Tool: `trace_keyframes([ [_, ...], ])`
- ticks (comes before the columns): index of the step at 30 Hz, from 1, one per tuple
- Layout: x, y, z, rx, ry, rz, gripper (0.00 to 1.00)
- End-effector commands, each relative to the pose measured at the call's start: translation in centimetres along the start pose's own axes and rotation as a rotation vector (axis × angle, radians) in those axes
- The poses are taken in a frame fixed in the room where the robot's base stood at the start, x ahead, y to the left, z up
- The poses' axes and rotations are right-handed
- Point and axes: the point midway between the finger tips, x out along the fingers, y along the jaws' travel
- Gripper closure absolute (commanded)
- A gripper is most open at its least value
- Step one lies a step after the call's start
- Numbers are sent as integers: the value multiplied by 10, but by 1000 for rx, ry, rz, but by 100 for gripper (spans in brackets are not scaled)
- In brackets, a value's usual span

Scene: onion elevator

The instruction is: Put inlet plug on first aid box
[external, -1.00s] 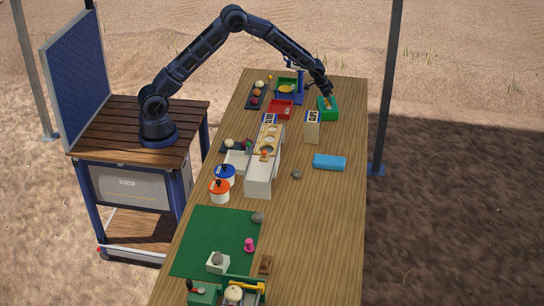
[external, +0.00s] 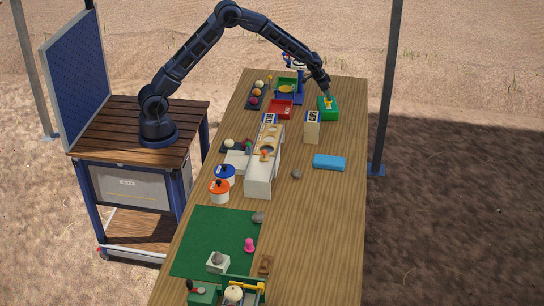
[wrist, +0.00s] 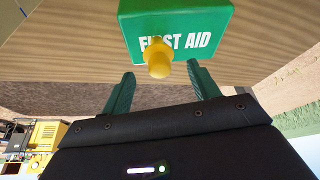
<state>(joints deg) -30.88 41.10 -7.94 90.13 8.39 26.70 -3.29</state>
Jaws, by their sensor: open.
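The first aid box (external: 331,114) is green and stands near the far right end of the long table. In the wrist view its face with white FIRST AID lettering (wrist: 196,42) shows at the top. A yellow plug (wrist: 158,60), which looks like the inlet plug, is at the box and covers part of the lettering. It also shows as a small yellow shape on the box in the external view (external: 328,101). My gripper (wrist: 160,88) is open, its green fingers apart and empty, just clear of the plug. The plug's underside is hidden.
The table's right edge is close to the box.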

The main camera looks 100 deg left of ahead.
Motion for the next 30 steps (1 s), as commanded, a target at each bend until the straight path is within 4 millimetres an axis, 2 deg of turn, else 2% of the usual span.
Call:
trace_keyframes([
  [1,-12,0,-1,0,3,-1,40],
  [6,-42,0,0,-2,2,0,40],
  [12,-67,0,0,-1,0,0,40],
  [23,-80,1,1,1,-1,0,40],
  [25,-88,6,2,6,1,0,40],
  [29,-121,24,9,28,3,1,40],
  [30,-135,31,14,37,4,1,40],
])
